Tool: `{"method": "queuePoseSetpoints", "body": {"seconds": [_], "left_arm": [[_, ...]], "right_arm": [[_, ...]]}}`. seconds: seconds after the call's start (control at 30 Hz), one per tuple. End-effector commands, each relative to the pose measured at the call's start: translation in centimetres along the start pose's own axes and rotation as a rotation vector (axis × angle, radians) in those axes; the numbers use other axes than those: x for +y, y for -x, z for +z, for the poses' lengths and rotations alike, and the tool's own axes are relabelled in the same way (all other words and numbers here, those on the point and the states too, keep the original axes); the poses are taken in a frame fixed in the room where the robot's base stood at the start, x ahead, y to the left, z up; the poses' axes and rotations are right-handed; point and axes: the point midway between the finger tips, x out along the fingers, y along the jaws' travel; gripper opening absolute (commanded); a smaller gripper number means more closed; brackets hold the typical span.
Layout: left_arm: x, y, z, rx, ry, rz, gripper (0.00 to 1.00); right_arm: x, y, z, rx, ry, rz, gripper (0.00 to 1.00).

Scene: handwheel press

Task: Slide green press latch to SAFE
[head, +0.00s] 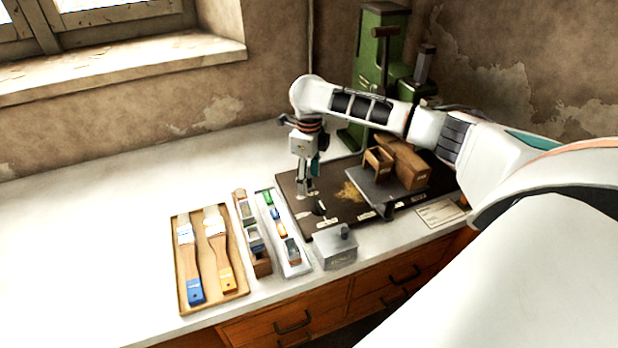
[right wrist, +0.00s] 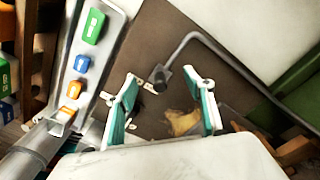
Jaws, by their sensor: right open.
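The green press (head: 372,75) stands at the back right of the bench, partly hidden behind my right arm. Its dark base board (head: 335,205) has small pale labels, too small to read. My right gripper (head: 304,192) points down over the board's left part, open and empty. In the right wrist view its two teal-and-white fingers (right wrist: 162,92) are spread apart. A dark knob (right wrist: 161,77) on a bent grey rod (right wrist: 235,62) shows near the gap between them; contact cannot be told. I cannot tell for sure which part is the latch, nor its position.
A grey tray (head: 292,268) with coloured pieces, a wooden box (head: 260,267) and a brush tray (head: 182,290) lie left of the board. A grey lidded box (head: 335,250) stands in front. Wooden blocks (head: 408,165) sit right. The bench's left is clear.

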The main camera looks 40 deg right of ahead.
Motion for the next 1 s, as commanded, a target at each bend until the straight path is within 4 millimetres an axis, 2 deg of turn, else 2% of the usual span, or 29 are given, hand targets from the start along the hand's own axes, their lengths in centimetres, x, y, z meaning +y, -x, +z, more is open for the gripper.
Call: {"method": "queuePoseSetpoints", "body": {"seconds": [0.37,0.57,0.8,1.0], "left_arm": [[-0.5,2.2,-3.4,0.003,-0.001,-0.001,0.40],[-0.7,3.3,-4.9,0.001,0.000,0.000,0.40],[-0.7,3.0,-4.6,0.004,0.000,-0.001,0.40],[-0.6,3.0,-4.3,-0.001,0.000,0.000,0.40]], "right_arm": [[0.0,3.2,0.0,0.001,-0.001,0.001,0.53],[0.0,5.7,0.0,0.001,0.001,0.000,0.53],[0.0,7.9,0.0,-0.001,0.001,-0.001,0.53],[0.0,8.0,0.0,0.000,0.000,0.000,0.53]]}}
